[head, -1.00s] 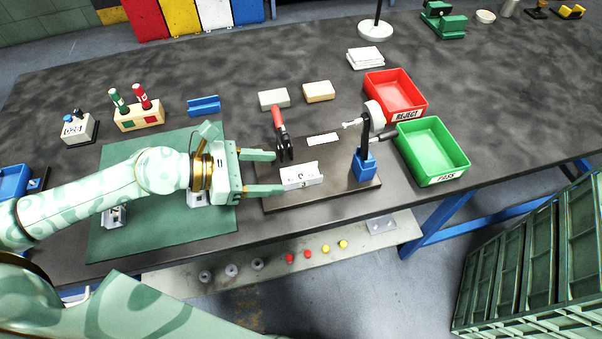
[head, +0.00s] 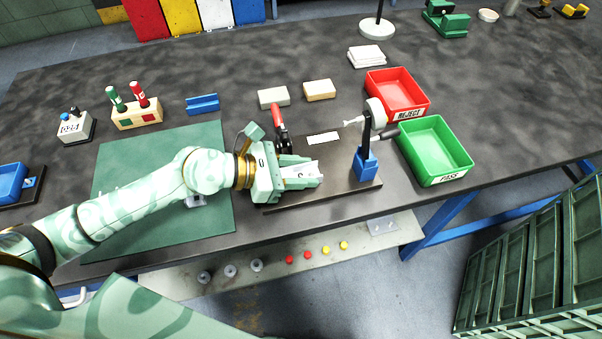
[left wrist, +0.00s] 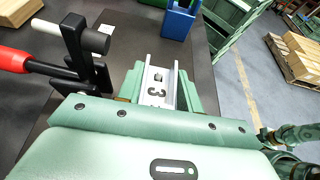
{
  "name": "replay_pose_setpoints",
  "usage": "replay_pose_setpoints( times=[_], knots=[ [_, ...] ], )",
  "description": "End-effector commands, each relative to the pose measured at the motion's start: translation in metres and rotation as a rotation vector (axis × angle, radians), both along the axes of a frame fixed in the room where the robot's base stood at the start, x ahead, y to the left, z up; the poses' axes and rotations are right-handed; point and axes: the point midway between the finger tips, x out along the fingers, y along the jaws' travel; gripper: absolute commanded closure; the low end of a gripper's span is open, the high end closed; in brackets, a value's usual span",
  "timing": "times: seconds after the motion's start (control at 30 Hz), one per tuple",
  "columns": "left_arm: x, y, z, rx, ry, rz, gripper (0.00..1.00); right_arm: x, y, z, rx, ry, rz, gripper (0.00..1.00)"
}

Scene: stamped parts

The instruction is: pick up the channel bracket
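The channel bracket (head: 301,171) is a pale metal U-shaped piece stamped with a 3. It lies on the dark fixture plate (head: 340,190), open side up. In the left wrist view the bracket (left wrist: 158,88) sits between the two green fingers, which lie close along its outer walls. My left gripper (head: 303,172) is shut on the bracket, reaching in from the left; the fingers hide parts of its sides. No clear gap shows under the bracket.
A red-handled toggle clamp (head: 280,130) stands just behind the gripper. A blue-based stand (head: 367,165) is right of the bracket. The red reject tray (head: 425,112) and green pass tray (head: 440,182) are farther right. A green mat (head: 125,175) lies left.

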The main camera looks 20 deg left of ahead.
Motion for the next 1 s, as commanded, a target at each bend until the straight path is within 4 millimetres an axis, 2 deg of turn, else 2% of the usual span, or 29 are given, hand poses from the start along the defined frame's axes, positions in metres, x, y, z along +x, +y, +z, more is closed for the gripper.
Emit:
replay_pose_setpoints(
  times=[0.07, 0.1, 0.37, 0.47, 0.6, 0.77, 0.9, 1.0],
  knots=[
    [0.0, 0.0, 0.0, 0.0, 0.0, 0.0, 0.92, 0.0, 0.0, 0.0, 0.0, 0.0, 0.0, 0.67],
    [0.0, 0.0, 0.0, -0.001, -0.001, 0.0, 0.96, 0.0, 0.0, 0.0, 0.0, 0.0, 0.0, 0.67],
    [0.0, 0.0, 0.004, 0.0, -0.002, 0.001, 0.96, 0.001, -0.002, 0.002, -0.002, -0.002, 0.002, 0.67],
    [0.0, 0.0, 0.013, 0.0, -0.005, -0.001, 0.96, 0.004, -0.003, 0.008, -0.004, -0.009, 0.002, 0.67],
    [0.0, 0.0, 0.039, 0.001, -0.008, -0.001, 0.96, 0.011, -0.004, 0.023, -0.005, -0.026, 0.003, 0.67],
    [-0.027, 0.005, 0.071, 0.001, -0.007, -0.002, 0.96, 0.02, -0.004, 0.046, -0.004, -0.049, 0.003, 0.67],
    [-0.057, 0.009, 0.105, 0.001, -0.005, -0.003, 0.96, 0.029, -0.004, 0.069, -0.005, -0.069, 0.003, 0.67],
    [-0.087, 0.013, 0.113, 0.001, 0.002, -0.002, 0.96, 0.033, -0.004, 0.079, -0.005, -0.079, 0.003, 0.67]
  ],
)
